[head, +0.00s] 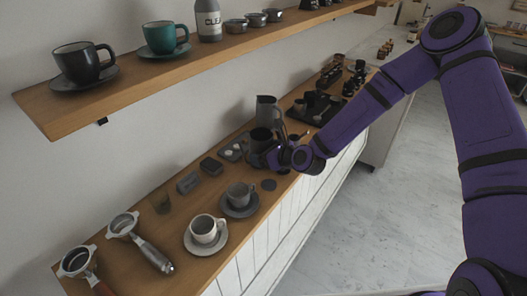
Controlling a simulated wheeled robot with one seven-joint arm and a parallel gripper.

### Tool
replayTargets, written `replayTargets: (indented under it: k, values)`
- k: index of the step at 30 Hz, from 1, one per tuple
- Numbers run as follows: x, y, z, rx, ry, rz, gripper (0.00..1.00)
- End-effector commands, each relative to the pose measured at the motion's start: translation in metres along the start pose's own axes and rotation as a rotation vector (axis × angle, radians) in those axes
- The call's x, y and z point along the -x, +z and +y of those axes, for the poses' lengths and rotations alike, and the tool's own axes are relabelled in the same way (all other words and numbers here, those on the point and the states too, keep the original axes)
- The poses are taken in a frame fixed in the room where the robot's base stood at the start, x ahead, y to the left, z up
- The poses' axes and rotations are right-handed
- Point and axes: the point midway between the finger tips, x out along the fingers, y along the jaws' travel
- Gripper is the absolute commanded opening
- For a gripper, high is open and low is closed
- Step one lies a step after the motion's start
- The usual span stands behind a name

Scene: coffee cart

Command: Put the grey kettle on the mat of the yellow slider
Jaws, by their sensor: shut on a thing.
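My gripper (276,157) is over the counter in the head view, shut beside a dark grey vessel (261,138) that looks like the kettle. It appears to hold this vessel near its right side, but the fingers are small and the grip is partly hidden. I cannot tell if the vessel's base touches the counter. A taller, lighter grey jug (267,110) stands just behind it. No yellow slider can be made out.
A grey cup (240,194) and a white cup (204,228) sit on saucers in front. Two portafilters (124,224) lie nearest. A wooden shelf (190,58) with cups overhangs the counter's back.

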Motion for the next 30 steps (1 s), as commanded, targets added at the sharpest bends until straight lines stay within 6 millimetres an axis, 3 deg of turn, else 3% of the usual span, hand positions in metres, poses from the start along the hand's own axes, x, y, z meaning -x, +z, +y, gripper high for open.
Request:
replayTargets:
  k: [3, 4, 6, 17, 30]
  values:
    - [-0.001, -0.002, 0.0, -0.001, 0.0, -0.001, 0.47]
    - [-0.001, -0.003, 0.0, -0.001, 0.0, 0.001, 0.91]
    - [-0.001, -0.003, 0.0, -0.001, 0.0, 0.001, 1.0]
    - [0.004, 0.0, -0.001, 0.0, -0.002, 0.0, 1.0]
    - [0.086, -0.001, -0.002, -0.003, -0.003, 0.002, 1.0]
